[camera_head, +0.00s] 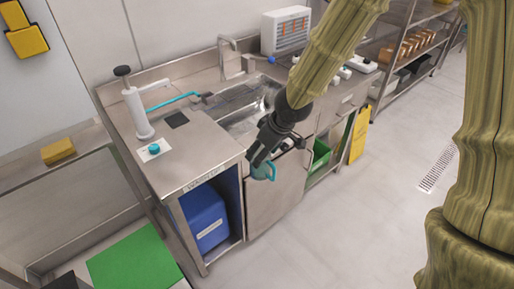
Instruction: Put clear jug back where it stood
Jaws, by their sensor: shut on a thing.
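My gripper (264,153) is black and points down in front of the sink counter's front edge. It is shut on a small vessel with a teal handle, which I take to be the clear jug (262,172). The jug hangs in the air before the cabinet front, its upper part partly hidden by the fingers. On the counter (190,157) to the left are a dark square pad (176,119) and a white card with a teal round piece (154,149). I cannot tell which spot the jug came from.
A white pump with a black knob (136,106) stands at the counter's left, with a teal hose beside it. The sink basin (247,121) and tap (228,55) lie behind my gripper. A blue bin (204,219) is below. Open floor lies to the right.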

